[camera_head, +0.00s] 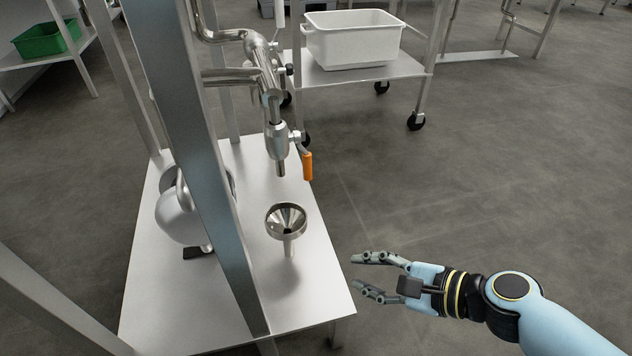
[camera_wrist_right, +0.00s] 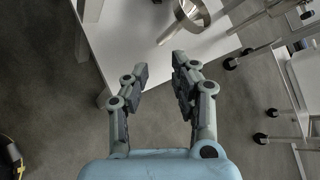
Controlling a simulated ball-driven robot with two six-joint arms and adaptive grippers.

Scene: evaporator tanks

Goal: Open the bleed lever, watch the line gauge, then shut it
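The bleed lever (camera_head: 307,164) has an orange grip that hangs downward beside the small metal valve (camera_head: 278,140) at the end of the pipe. My right gripper (camera_head: 358,275) is open and empty, to the right of the table and below the lever, apart from it. In the right wrist view my right gripper (camera_wrist_right: 160,85) also shows spread fingers with nothing between them. I cannot make out a line gauge face. My left gripper is not in view.
A steel funnel (camera_head: 286,220) stands under the valve outlet on the white table (camera_head: 300,295); it also shows in the wrist view (camera_wrist_right: 192,12). A steel post (camera_head: 200,150) and a rounded metal vessel (camera_head: 178,215) are left. A white tub (camera_head: 353,40) sits on a wheeled cart behind. Floor right is clear.

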